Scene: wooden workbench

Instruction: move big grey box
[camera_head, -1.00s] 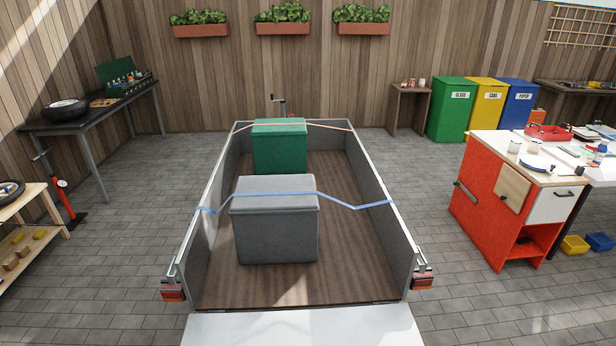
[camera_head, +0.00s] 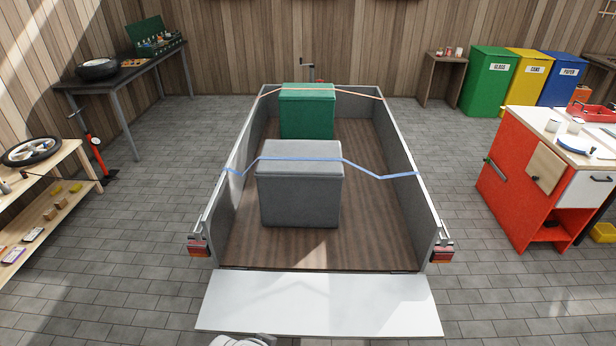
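The big grey box (camera_head: 300,198) stands upright on the brown wooden bed of an open trailer (camera_head: 375,240), a little left of its middle. Its lid looks shut. A blue strap (camera_head: 395,176) runs from one trailer side wall to the other and crosses the top of the grey box near its front edge. The trailer's rear end is open, and its pale tailgate (camera_head: 320,303) lies folded out towards me.
A green box (camera_head: 306,120) stands behind the grey box under an orange strap (camera_head: 350,94). A wooden shelf (camera_head: 62,190) is at the left and a red workbench (camera_head: 520,190) at the right. Paved floor (camera_head: 140,270) is clear on both sides of the trailer.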

